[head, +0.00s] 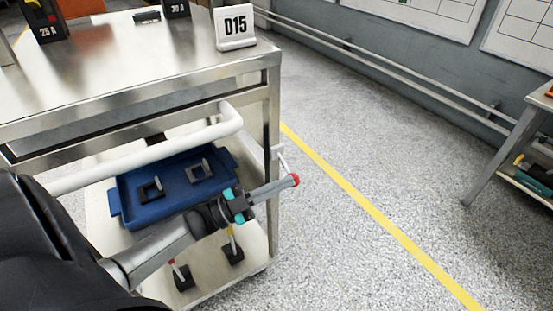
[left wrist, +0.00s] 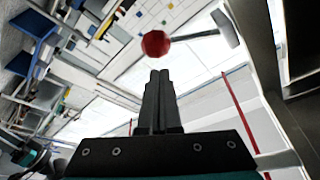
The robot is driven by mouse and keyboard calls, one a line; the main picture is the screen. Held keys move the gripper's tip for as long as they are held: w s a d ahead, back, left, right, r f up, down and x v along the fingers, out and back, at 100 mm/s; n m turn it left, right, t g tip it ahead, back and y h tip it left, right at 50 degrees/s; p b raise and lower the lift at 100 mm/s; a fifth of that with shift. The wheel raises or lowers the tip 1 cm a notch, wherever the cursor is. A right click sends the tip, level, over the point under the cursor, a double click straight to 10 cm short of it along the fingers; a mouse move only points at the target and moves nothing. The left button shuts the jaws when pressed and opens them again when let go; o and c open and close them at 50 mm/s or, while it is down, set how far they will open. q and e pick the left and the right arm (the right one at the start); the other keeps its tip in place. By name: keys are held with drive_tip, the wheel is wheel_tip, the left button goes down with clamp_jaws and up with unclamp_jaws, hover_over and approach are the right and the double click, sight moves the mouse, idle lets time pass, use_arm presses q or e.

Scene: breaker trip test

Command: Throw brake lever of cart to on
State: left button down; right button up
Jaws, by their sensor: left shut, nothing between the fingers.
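The cart (head: 190,75) is a steel table on wheels with a white push handle (head: 150,150). Its brake lever (head: 284,161) is a thin light rod at the right front leg, slanting down to a red knob (head: 294,180). My left gripper (head: 288,184) is shut and empty, its fingertips right at the knob. In the left wrist view the red knob (left wrist: 156,43) shows just beyond the closed fingertips (left wrist: 159,74). A small gap shows between them in the picture; I cannot tell whether they touch. My right gripper is not in view.
A D15 sign (head: 235,27) and breakers marked 25 A (head: 46,22) and 30 A (head: 176,8) stand on the cart top. A blue tray (head: 150,212) sits on the lower shelf. Open floor with a yellow line (head: 370,208) lies right; another table (head: 535,115) stands far right.

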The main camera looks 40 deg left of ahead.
use_arm(q)
drive_tip(key=shift+a+f+m+g, duration=0.15)
drive_tip(key=shift+f+m+g, duration=0.3)
drive_tip(key=shift+m, duration=0.45)
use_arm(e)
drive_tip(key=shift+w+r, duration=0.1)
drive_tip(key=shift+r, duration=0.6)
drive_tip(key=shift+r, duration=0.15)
